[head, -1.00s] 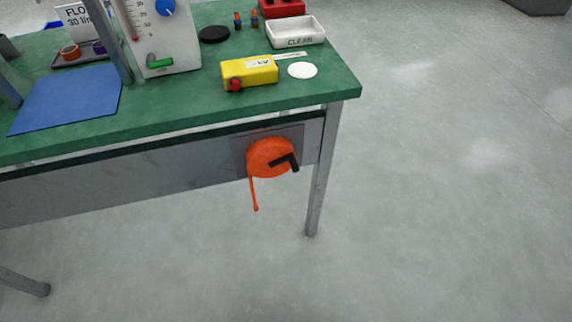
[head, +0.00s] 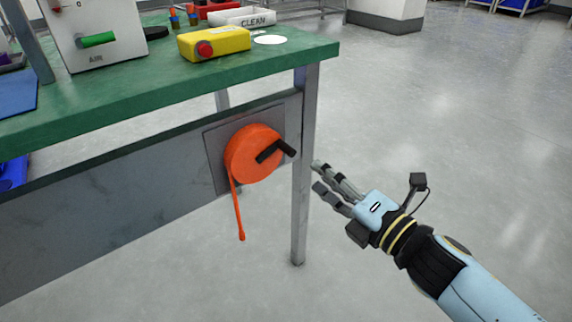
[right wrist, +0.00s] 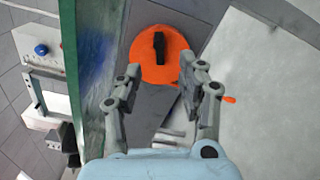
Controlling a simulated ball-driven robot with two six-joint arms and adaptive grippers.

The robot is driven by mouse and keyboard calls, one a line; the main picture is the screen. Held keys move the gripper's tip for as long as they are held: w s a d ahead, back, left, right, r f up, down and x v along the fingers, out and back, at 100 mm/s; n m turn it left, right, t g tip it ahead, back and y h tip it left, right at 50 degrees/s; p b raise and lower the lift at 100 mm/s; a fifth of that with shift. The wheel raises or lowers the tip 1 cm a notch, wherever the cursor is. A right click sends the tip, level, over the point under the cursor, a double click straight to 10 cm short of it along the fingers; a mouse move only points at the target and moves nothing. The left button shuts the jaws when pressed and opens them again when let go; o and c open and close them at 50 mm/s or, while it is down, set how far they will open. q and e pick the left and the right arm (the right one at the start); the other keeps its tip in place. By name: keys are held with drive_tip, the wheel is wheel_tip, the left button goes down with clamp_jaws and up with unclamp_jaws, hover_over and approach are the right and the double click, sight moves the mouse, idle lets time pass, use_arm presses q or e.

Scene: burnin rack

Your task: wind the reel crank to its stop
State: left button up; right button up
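The orange reel (head: 250,158) is mounted on a grey plate on the bench's front panel, near the right leg. Its black crank (head: 272,151) has a handle pointing right and toward me. An orange strap (head: 238,215) hangs below it. My right gripper (head: 318,175) is to the right of the crank, apart from it, fingers spread and empty. In the right wrist view the reel (right wrist: 160,55) and crank (right wrist: 159,46) show ahead, beyond the two open fingers (right wrist: 164,82). The strap's end (right wrist: 229,99) shows beside the right finger. My left gripper is not in view.
The green bench top (head: 150,85) overhangs the reel, and a metal leg (head: 303,170) stands between reel and right gripper. A yellow box (head: 215,43) with a red knob sits above. The floor on the right is clear.

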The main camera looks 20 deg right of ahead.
sight(293, 153)
drive_tip(key=x, duration=1)
drive_tip(key=shift+w+a, duration=0.2)
drive_tip(key=shift+w, duration=0.05)
drive_tip(key=shift+c, duration=0.5)
clamp_jaws()
